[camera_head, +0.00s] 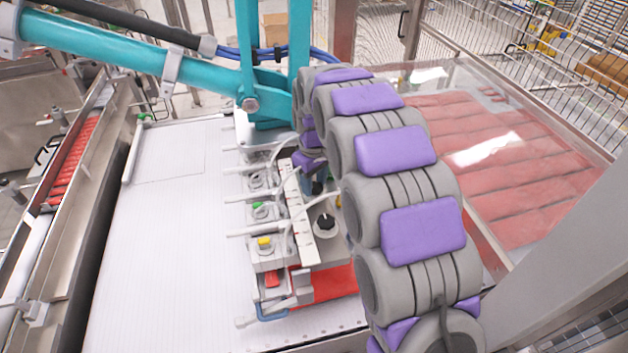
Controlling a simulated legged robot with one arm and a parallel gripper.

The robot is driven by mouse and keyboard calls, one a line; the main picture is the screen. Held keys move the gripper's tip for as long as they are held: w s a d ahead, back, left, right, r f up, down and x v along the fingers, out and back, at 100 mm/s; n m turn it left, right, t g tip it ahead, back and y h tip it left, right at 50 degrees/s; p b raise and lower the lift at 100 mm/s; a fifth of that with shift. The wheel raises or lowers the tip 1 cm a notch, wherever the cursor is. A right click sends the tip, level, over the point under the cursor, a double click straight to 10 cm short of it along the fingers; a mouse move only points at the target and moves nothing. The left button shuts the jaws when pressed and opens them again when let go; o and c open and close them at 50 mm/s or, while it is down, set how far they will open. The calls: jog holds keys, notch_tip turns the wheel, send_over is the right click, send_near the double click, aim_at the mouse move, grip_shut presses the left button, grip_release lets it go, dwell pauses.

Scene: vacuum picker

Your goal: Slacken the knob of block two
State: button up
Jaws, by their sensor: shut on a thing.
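The vacuum picker head (302,225) stands over the white belt, with a row of blocks along it. The front block has a yellow-topped fitting (265,243) and a black knob (325,225) on its right side, free of my gripper. The block behind it has a green-topped fitting (260,208). My arm curls over from the right, and my gripper (318,187) points down at the right side of the row, behind the black knob. It is small, dark and partly covered by my arm. It is shut on a knob, which is mostly hidden; I cannot tell its block number.
The teal picker arm (130,55) comes in from the upper left and joins the head close to my arm. White hoses (285,190) loop over the blocks. Red packs (500,170) lie under a clear cover at right. The white belt (170,240) is bare at left.

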jog(key=shift+w+r, duration=0.1)
jog(key=o, duration=1.1)
jog(key=shift+a, duration=0.1)
jog(key=shift+c, duration=0.2)
notch_tip(320, 180, up, 17)
jog(key=shift+p, duration=0.4)
jog(key=s+d+f+m+g+b, duration=0.1)
jog(key=s+d+f+m+b, duration=0.15)
jog(key=s+d, duration=0.5)
jog(key=s+d+f+m+b, duration=0.2)
jog(key=s+d+f, duration=0.15)
jog(key=s, duration=0.65)
jog(key=s+d+f+m+b, duration=0.2)
jog(key=s+f, duration=0.4)
jog(key=s, duration=0.5)
jog(key=s+d+f+m+b, duration=0.2)
jog(key=s+f, duration=0.5)
jog(key=s, duration=0.5)
jog(key=shift+d+f+m+g, duration=0.2)
jog(key=shift+d+m+g, duration=0.25)
jog(key=shift+d, duration=0.2)
